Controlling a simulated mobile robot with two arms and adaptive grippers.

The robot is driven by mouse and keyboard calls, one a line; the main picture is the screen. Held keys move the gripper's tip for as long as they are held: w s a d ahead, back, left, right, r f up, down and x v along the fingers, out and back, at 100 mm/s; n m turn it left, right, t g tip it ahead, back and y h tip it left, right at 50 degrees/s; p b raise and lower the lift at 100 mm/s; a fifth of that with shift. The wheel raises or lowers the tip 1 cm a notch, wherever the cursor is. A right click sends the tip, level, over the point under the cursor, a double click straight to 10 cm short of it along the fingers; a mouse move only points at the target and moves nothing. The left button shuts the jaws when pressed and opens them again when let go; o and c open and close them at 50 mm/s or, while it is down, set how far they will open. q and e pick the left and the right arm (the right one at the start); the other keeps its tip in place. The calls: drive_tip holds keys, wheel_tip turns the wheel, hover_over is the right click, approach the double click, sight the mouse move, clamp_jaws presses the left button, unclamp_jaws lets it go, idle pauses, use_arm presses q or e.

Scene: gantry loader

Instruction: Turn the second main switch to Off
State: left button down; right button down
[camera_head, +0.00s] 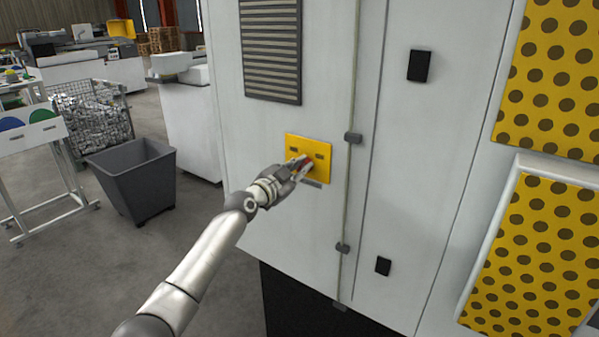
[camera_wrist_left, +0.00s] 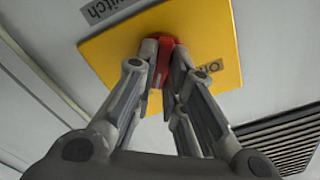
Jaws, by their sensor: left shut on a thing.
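The main switch is a red knob (camera_head: 306,163) on a yellow plate (camera_head: 320,150) on the white cabinet door. In the left wrist view the red knob (camera_wrist_left: 163,58) shows between the fingertips, on the yellow plate (camera_wrist_left: 115,50). My left gripper (camera_head: 301,167) is shut on the red knob, with a finger on each side. A grey label with "witch" lettering (camera_wrist_left: 100,10) and a small label starting with "O" (camera_wrist_left: 209,69) show near the plate. The fingers hide most of the knob, so its exact angle is unclear. My right gripper is not in view.
A vent grille (camera_head: 271,50) is above the plate, and a vertical rod (camera_head: 350,180) with hinges runs to its right. A grey bin (camera_head: 135,175) and a wire basket (camera_head: 97,112) stand on the left. Open floor lies at the lower left.

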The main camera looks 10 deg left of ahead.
use_arm(q)
drive_tip(key=n+b, duration=0.2)
drive_tip(key=n, duration=0.1)
drive_tip(key=shift+f+n, duration=0.1)
drive_tip(key=shift+n, duration=0.2)
drive_tip(key=n+b, duration=0.1)
drive_tip(key=n, duration=0.2)
drive_tip(key=shift+a+n, duration=0.15)
drive_tip(key=shift+n, duration=0.15)
drive_tip(key=n, duration=0.8)
drive_tip(key=shift+w+a+n, duration=0.1)
drive_tip(key=shift+a+n, duration=0.1)
drive_tip(key=shift+n, duration=0.4)
drive_tip(key=c, duration=1.5)
unclamp_jaws()
